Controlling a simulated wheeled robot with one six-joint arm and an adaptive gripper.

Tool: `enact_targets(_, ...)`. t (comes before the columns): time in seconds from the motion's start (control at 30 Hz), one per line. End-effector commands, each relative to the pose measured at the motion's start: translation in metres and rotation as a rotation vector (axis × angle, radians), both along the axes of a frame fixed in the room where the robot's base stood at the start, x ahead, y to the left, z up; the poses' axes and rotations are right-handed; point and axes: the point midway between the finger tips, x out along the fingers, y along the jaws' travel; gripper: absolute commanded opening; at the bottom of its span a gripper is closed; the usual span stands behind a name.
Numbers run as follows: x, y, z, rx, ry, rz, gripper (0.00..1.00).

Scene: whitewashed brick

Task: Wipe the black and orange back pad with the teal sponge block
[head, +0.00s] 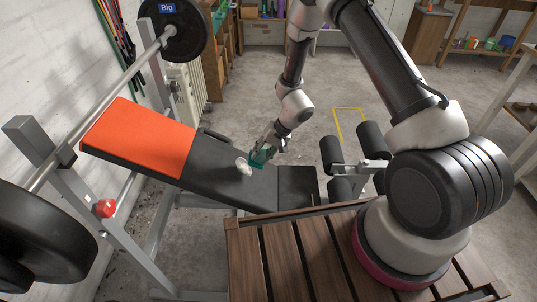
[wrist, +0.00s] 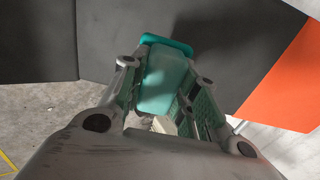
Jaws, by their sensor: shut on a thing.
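The back pad (head: 190,165) of a weight bench slopes across the head view, orange at its upper left end and black along the rest. In the wrist view its black surface (wrist: 120,25) fills the background, with orange at the right. My gripper (head: 263,154) is over the lower black part, shut on the teal sponge block (head: 259,158). The sponge (wrist: 163,80) sits between both fingers in the wrist view, its far end towards the black surface. I cannot tell whether it touches the pad. A small whitish patch or lump (head: 243,166) shows on the black beside the sponge.
A barbell (head: 108,82) with big plates rests on uprights at the left. A black seat pad (head: 298,188) and leg rollers (head: 372,140) lie right of the back pad. A slatted wooden table (head: 290,265) is in front. Open concrete floor lies behind.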

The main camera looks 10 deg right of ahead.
Motion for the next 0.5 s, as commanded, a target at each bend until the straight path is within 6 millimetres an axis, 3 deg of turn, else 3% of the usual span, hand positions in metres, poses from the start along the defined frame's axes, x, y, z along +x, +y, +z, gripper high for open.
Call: enact_targets(0.5, 0.005, 0.024, -0.040, 0.014, -0.003, 0.006, 0.00)
